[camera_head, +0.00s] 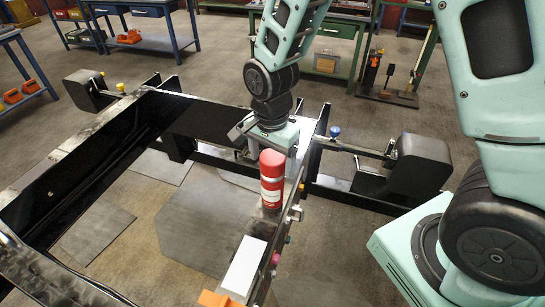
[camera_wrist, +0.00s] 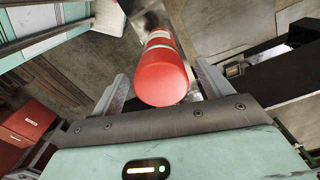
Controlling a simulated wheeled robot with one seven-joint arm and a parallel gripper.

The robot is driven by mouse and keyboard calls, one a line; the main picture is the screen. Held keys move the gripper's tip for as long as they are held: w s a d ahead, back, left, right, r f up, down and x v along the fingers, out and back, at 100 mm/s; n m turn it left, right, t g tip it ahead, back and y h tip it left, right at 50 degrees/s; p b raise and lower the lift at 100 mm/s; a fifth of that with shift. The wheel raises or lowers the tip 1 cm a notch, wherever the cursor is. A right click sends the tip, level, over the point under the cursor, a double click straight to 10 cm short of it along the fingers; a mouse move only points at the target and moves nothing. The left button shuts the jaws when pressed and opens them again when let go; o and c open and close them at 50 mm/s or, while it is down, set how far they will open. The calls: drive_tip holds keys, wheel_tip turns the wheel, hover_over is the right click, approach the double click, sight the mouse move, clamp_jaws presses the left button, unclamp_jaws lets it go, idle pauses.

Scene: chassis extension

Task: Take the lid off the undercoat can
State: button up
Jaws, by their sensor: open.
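The undercoat can (camera_head: 271,192) is a red cylinder with pale bands, standing upright at the black chassis rail. Its rounded red top, seemingly the lid (camera_head: 271,158), is on it. My gripper (camera_head: 268,140) is close by, just behind and above the top of the can. In the wrist view, my gripper (camera_wrist: 163,80) is open, with one finger on each side of the red lid (camera_wrist: 162,82). There are gaps between the lid and both fingers. The can's banded body (camera_wrist: 160,40) extends away beyond it.
The black chassis frame (camera_head: 75,140) surrounds the area. A white box (camera_head: 247,265) and an orange piece (camera_head: 216,299) are on the near rail. Wheel hubs (camera_head: 418,160) stand at the sides.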

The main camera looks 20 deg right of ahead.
drive_tip(key=c, duration=1)
